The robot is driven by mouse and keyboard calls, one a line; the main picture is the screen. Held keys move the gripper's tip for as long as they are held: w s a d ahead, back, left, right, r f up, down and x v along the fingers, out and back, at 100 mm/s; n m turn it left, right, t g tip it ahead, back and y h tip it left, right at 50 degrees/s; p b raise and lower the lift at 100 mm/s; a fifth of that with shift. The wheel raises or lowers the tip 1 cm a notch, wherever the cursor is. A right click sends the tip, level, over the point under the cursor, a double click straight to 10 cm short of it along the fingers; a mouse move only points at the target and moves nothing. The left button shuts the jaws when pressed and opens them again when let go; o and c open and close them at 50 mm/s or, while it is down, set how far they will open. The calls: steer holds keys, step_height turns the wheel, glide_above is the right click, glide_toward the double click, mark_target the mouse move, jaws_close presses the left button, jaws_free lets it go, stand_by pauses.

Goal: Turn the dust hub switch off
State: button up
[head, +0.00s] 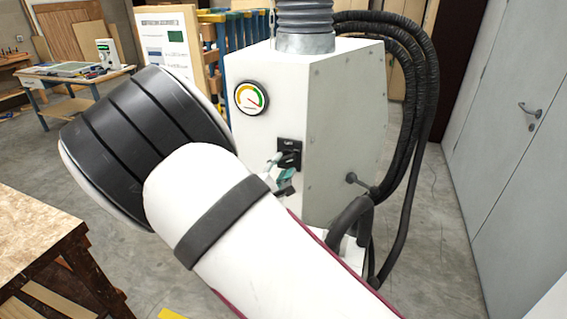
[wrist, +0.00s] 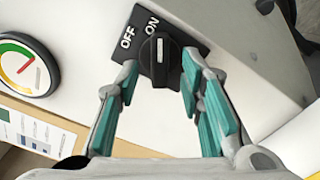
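The dust hub (head: 345,120) is a pale box with a round gauge and a black switch plate (head: 290,147) on its front. In the wrist view, the black rotary switch knob (wrist: 161,62) sits on the plate below the labels OFF and ON. Its white mark points up in the picture, towards ON. My gripper (wrist: 160,76) is open, with its teal-padded fingertips on either side of the knob and the knob between them. I cannot tell whether a fingertip touches it. In the head view, my gripper (head: 279,170) is at the switch, partly hidden by my arm.
The gauge (head: 251,98) is left of the switch. Black hoses (head: 420,90) hang at the hub's right side. A wooden workbench (head: 35,235) stands at the lower left, and grey doors (head: 515,130) are on the right. Floor is clear between hub and doors.

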steer(key=shift+x, duration=1.2)
jaws_close()
steer(key=shift+n, duration=0.3)
steer(key=n+p, duration=0.1)
steer(key=n, duration=0.4)
steer(key=n+p, duration=0.1)
steer(key=n, duration=0.5)
steer(key=shift+n, duration=0.3)
